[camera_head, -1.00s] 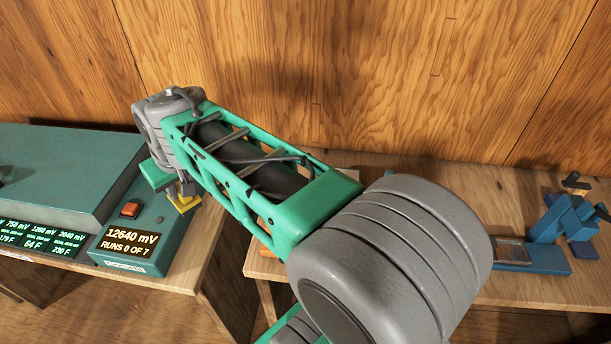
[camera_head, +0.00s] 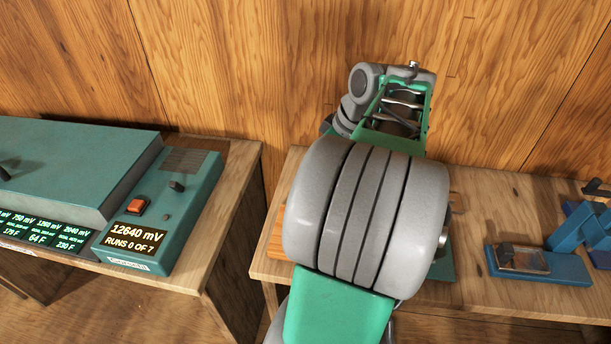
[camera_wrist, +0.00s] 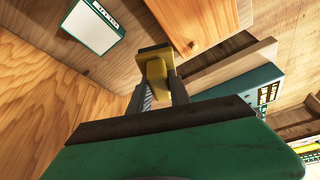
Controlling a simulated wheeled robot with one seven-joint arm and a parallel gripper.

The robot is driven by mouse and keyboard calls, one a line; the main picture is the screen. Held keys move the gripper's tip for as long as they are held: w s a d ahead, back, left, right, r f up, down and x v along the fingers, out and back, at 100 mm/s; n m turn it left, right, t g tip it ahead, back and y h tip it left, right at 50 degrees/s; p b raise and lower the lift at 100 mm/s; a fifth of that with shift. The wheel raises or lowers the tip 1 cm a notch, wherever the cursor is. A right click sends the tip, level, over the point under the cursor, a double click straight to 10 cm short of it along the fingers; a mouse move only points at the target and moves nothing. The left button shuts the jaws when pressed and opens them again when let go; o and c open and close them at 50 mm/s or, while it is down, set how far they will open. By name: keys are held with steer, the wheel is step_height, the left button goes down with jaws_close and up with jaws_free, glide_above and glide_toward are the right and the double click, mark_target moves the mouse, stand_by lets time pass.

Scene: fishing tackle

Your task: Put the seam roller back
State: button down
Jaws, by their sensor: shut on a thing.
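In the wrist view my gripper (camera_wrist: 158,88) is shut on a yellow piece with a dark edge, which I take to be the seam roller (camera_wrist: 155,68). Its roller end cannot be made out. In the head view my own arm hides the gripper and the held piece. The arm reaches over the right-hand bench (camera_head: 470,290). No place marked for the roller can be made out.
A teal unit with displays and an orange switch (camera_head: 137,207) stands on the left bench. A gap separates the benches. An orange wooden block (camera_head: 276,240) is partly hidden behind my arm. A blue fixture (camera_head: 540,266) sits at right. A wooden wall (camera_head: 230,70) closes the back.

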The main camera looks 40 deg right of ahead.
steer(key=shift+w+d+f+p, duration=0.3)
steer(key=shift+w+d+f, duration=0.25)
steer(key=shift+w+f, duration=1.2)
steer(key=shift+w+d+f+p, duration=0.3)
steer(key=shift+w+d+f, duration=0.25)
steer(key=shift+w+f, duration=1.15)
steer(key=shift+w+d+f+p, duration=0.45)
steer(key=shift+w+f, duration=0.75)
steer(key=shift+f, duration=1.05)
steer(key=c, duration=1.2)
jaws_free()
steer(key=shift+d, duration=0.1)
